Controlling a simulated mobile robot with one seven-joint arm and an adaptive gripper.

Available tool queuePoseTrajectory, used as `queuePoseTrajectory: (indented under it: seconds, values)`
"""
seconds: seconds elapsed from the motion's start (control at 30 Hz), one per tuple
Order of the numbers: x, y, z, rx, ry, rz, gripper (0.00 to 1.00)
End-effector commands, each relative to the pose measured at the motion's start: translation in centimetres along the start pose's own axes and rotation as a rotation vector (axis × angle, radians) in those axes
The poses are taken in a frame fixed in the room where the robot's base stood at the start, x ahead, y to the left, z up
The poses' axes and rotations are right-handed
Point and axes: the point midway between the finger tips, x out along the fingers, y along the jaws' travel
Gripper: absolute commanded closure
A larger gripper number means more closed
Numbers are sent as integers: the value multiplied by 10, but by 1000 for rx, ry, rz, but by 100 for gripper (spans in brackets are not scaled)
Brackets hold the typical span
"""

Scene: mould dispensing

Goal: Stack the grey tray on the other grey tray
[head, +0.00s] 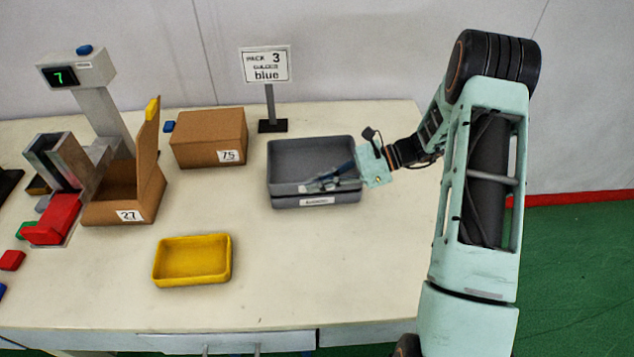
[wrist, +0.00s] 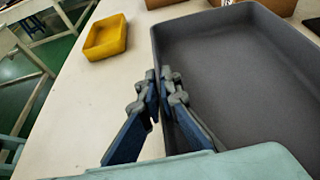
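Two grey trays are together right of the table's middle. The upper grey tray (head: 300,150) lies over the lower grey tray (head: 316,201), closely aligned with it. The lower tray's front wall shows a white label, and its inside is hidden. I cannot tell whether the upper tray rests fully or is held slightly above. My gripper (head: 312,186) reaches in from the right to the upper tray's front wall. In the wrist view, the fingers (wrist: 165,76) are shut on the wall of the grey tray (wrist: 235,60), one finger on each side.
A yellow tray (head: 192,260) sits front left, with clear table between. A closed carton (head: 208,138) and an open carton (head: 122,205) stand left. A sign reading blue (head: 266,65) stands behind the trays. A scale display (head: 75,70) and coloured blocks are far left.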

Motion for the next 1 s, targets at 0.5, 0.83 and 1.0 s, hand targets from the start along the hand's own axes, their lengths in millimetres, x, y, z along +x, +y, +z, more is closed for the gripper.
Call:
queuePoseTrajectory:
  seconds: [0.5,0.83,1.0]
  values:
    - [0,0,-1,0,0,0,78]
    - [-24,-2,10,-1,2,-6,78]
    - [-64,-1,9,-1,2,-5,78]
